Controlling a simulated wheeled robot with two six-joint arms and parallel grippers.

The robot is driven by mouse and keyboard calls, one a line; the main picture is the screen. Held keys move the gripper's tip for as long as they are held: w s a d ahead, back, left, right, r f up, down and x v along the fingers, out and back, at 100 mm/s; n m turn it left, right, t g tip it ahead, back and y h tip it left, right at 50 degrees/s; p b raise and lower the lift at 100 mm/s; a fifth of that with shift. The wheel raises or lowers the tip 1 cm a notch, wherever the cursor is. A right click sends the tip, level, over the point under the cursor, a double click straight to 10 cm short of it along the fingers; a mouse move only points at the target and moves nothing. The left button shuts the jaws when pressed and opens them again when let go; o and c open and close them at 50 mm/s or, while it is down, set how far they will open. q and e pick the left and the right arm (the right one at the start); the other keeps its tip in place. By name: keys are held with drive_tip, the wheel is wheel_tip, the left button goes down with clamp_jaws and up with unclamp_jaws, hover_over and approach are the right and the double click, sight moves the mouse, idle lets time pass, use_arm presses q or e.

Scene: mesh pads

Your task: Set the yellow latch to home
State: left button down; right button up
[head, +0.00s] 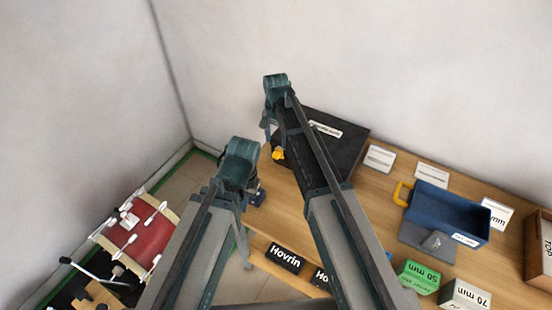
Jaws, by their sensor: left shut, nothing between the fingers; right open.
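A small yellow part (278,154), which looks like the yellow latch, shows at the left side of a dark panel or box (345,137) on the wooden table. The box bears a white label that is too small to read fully. My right arm covers much of the box, so the latch's setting and any home mark cannot be made out. My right gripper (267,128) is open, just above and left of the yellow part in the picture. My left gripper (256,196) is shut and empty, lower and left, near the table's left edge.
A blue bin (445,212) with a yellow handle stands on the right of the table (375,190). Green (418,277) and white (465,294) labelled blocks sit at the front right. A red padded item (138,232) with white clips is at the lower left. Walls close the back.

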sight(276, 154)
wheel_tip(276, 154, down, 7)
drive_tip(key=b, duration=0.6)
